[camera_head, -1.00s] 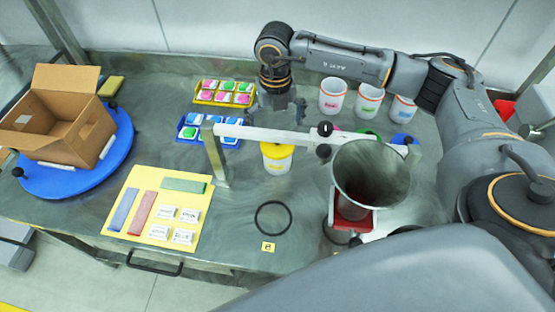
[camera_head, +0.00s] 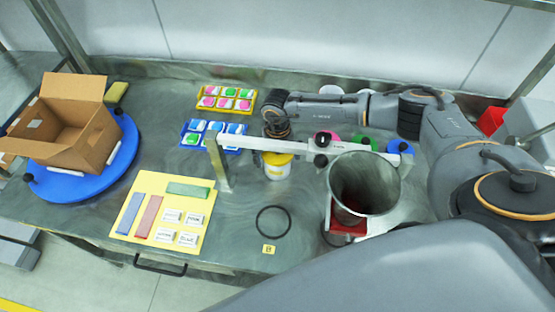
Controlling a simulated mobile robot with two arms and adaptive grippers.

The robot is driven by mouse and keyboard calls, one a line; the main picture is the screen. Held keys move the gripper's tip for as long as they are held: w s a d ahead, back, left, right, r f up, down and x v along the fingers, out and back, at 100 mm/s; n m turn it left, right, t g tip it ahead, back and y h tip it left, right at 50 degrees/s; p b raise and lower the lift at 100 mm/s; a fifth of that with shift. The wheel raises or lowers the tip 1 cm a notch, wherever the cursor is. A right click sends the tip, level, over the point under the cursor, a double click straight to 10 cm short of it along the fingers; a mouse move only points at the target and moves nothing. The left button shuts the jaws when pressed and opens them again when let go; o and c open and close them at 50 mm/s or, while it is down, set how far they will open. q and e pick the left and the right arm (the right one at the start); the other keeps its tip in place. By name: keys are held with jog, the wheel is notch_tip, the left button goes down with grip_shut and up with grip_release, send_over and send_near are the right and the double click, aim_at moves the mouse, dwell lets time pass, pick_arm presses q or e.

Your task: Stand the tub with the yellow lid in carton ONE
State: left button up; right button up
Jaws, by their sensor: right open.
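My right gripper (camera_head: 278,134) points down over the tub from behind the beam. It is open; its fingertips are largely hidden by the beam, so I cannot tell whether they touch the lid. An open brown carton (camera_head: 84,146) sits on the blue turntable (camera_head: 124,168) at the left. No readable number shows on the carton. My left gripper is not in view.
The pale beam (camera_head: 245,143) on its post is close to my right gripper. A metal funnel (camera_head: 365,190) stands to the right. A yellow tray (camera_head: 226,110) and a blue tray (camera_head: 196,144) lie behind. A yellow mat (camera_head: 150,188) with bars and white blocks lies in front.

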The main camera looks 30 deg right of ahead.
jog(key=c, duration=1)
jog(key=shift+c, duration=0.5)
jog(key=shift+r, duration=0.15)
